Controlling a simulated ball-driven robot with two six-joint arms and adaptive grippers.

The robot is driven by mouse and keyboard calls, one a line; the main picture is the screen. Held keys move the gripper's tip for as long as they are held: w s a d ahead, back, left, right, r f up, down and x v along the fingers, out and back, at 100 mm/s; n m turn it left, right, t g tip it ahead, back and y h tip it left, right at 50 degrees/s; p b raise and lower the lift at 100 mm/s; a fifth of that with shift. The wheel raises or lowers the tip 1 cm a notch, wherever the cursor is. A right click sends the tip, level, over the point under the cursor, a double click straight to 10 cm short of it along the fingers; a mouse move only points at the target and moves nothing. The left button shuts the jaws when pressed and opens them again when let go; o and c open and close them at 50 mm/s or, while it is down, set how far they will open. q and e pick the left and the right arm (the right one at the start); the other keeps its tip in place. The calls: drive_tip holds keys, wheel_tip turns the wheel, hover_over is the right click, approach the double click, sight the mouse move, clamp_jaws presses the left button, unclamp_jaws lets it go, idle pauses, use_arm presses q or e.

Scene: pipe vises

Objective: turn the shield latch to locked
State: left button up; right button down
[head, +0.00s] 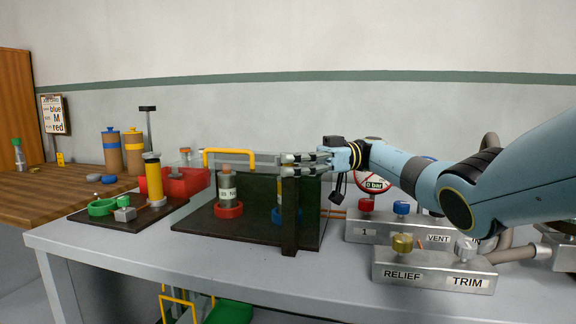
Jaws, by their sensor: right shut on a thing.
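The shield is a clear panel with a yellow handle (229,152) along its top, standing over a dark base plate (190,228). A dark upright post (289,225) stands at its right front. My right gripper (285,163) reaches in from the right to the top of this post. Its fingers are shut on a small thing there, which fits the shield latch. The fingers hide most of it, and I cannot tell which way it is turned. My left gripper is not in view.
Behind the shield, a labelled grey cylinder (227,187) stands in a red ring (229,211). Right of the post are valve blocks marked RELIEF and TRIM (430,279) and a round gauge (371,181). A board with a yellow cylinder (154,180) lies left. The front table edge (190,272) is clear.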

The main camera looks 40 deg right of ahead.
drive_tip(key=c, duration=1)
unclamp_jaws()
drive_tip(key=shift+d, duration=0.3)
drive_tip(key=shift+a, duration=0.15)
wheel_tip(320, 180, up, 10)
drive_tip(key=shift+r, duration=0.1)
